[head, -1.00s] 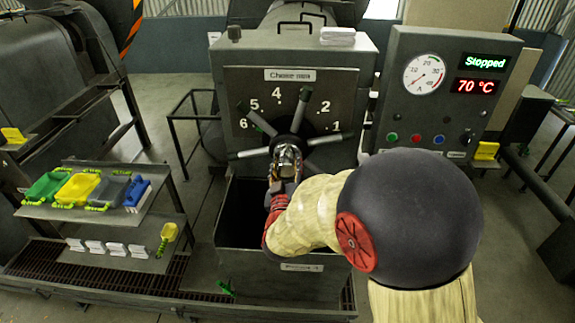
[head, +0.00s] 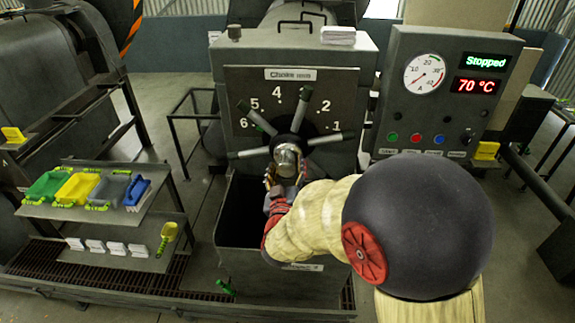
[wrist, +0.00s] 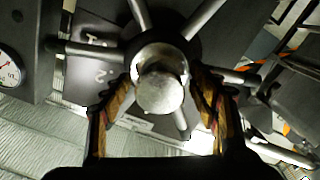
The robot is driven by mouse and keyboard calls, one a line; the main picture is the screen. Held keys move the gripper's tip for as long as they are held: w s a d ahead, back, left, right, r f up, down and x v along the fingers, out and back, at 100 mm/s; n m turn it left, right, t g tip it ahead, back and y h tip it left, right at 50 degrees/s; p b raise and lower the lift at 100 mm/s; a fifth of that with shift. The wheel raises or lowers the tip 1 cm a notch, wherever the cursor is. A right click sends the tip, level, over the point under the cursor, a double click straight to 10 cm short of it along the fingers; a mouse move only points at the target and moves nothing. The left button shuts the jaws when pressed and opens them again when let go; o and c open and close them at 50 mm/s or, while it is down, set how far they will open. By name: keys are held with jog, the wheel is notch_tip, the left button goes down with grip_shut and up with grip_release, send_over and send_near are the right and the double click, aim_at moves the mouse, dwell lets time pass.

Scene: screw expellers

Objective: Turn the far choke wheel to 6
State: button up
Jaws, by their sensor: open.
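The choke wheel (head: 297,142) stands on the front of the grey machine, under a plate reading "Choke". Its bare metal spokes have dark grips, and it has a round metal hub (wrist: 161,90). The dial plate (head: 340,102) behind it shows 1, 2, 4, 5 and 6; one spoke points up between 4 and 2, over where a 3 could be. Another spoke points up-left near 5 and 6. My gripper (head: 284,180) is at the hub, its fingers (wrist: 163,108) open on either side of it in the wrist view. Contact with the hub cannot be told. Lower spokes are partly hidden.
A control panel (head: 445,95) with a gauge, coloured buttons, "Stopped" and "70 °C" stands to the right. An open dark bin (head: 240,240) lies below the wheel. A shelf (head: 60,210) with coloured trays and scoops stands at left.

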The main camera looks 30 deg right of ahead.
jog(key=v, duration=1)
jog(key=shift+s+a, duration=0.2)
jog(key=shift+s, duration=0.1)
